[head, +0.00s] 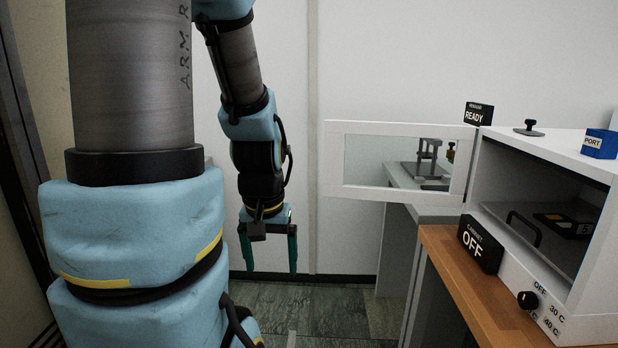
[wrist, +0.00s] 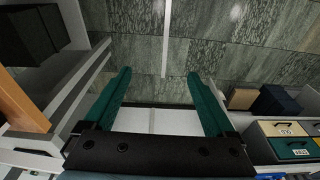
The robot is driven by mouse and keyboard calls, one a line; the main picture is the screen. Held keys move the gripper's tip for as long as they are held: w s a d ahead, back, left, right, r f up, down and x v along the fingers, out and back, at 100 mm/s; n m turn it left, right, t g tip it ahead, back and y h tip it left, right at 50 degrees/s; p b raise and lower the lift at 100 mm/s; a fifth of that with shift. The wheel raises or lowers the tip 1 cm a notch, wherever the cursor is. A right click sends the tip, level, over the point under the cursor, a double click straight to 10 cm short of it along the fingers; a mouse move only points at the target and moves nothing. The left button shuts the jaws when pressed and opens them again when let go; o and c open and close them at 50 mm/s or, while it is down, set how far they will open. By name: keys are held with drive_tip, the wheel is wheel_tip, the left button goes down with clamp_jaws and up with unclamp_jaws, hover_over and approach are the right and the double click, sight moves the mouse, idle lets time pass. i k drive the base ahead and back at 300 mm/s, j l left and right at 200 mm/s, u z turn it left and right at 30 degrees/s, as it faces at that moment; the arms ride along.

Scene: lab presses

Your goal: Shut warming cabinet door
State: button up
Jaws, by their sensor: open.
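The white warming cabinet (head: 545,150) stands at the right on a wooden bench top. Its door (head: 400,128), a white frame around a clear window, is swung wide open and sticks out to the left from the cabinet's left front edge. The cabinet's inside is exposed, with a shelf and a dark handle. My gripper (head: 271,268) hangs pointing down, left of the door's free edge and lower in the picture, apart from it. Its two green fingers are spread and empty, as the wrist view (wrist: 159,75) also shows.
A READY sign (head: 479,114) and blue PORT block (head: 600,144) are up top. The wrist view shows labelled drawers (wrist: 285,138) at right. The floor (head: 335,310) below is clear.

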sight(335, 130)
drive_tip(key=i+j, duration=0.35)
drive_tip(key=i, duration=0.2)
drive_tip(key=i+j+u, duration=0.1)
drive_tip(key=i+j, duration=0.25)
drive_tip(key=i, duration=0.15)
